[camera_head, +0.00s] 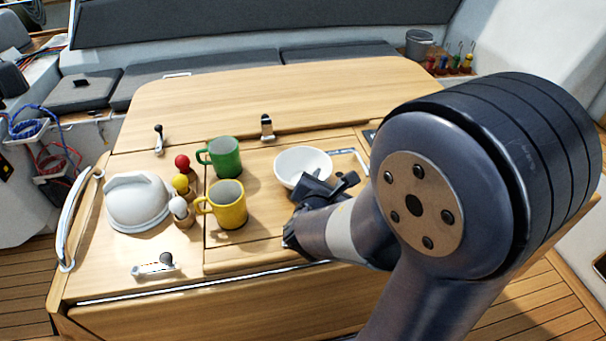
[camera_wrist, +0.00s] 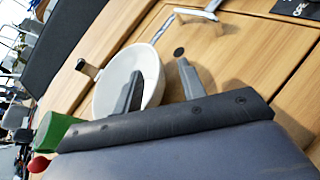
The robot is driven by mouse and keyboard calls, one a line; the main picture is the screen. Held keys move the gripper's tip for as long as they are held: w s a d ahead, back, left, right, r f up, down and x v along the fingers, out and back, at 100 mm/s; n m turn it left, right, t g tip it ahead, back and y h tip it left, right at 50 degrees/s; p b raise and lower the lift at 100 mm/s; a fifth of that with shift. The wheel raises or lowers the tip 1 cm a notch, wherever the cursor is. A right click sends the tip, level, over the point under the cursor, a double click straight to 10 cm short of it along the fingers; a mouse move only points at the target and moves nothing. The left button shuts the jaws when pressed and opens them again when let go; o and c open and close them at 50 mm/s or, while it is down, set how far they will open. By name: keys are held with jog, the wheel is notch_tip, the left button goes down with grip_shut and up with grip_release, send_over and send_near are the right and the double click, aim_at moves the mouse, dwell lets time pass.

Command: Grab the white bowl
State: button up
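The white bowl (camera_head: 301,164) sits upright on the wooden table, right of the green mug. It also shows in the wrist view (camera_wrist: 117,80). My gripper (camera_head: 325,183) is at the bowl's near right side in the head view. In the wrist view my gripper (camera_wrist: 158,82) has its two fingers spread apart. One finger lies over the inside of the bowl, the other is outside it, so the bowl's rim passes between them. The fingers do not look closed on the rim. In the head view, my arm hides part of the table beside the bowl.
A green mug (camera_head: 225,157) and a yellow mug (camera_head: 227,204) stand left of the bowl. Further left are small items with red, yellow and white balls (camera_head: 181,184) and a white dome-shaped object (camera_head: 138,202). A metal latch (camera_head: 267,127) is behind the bowl.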

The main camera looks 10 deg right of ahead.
aim_at(329, 176)
jog(key=shift+x, duration=1.7)
jog(key=shift+c, duration=0.2)
grip_shut()
jog(key=shift+r, duration=0.1)
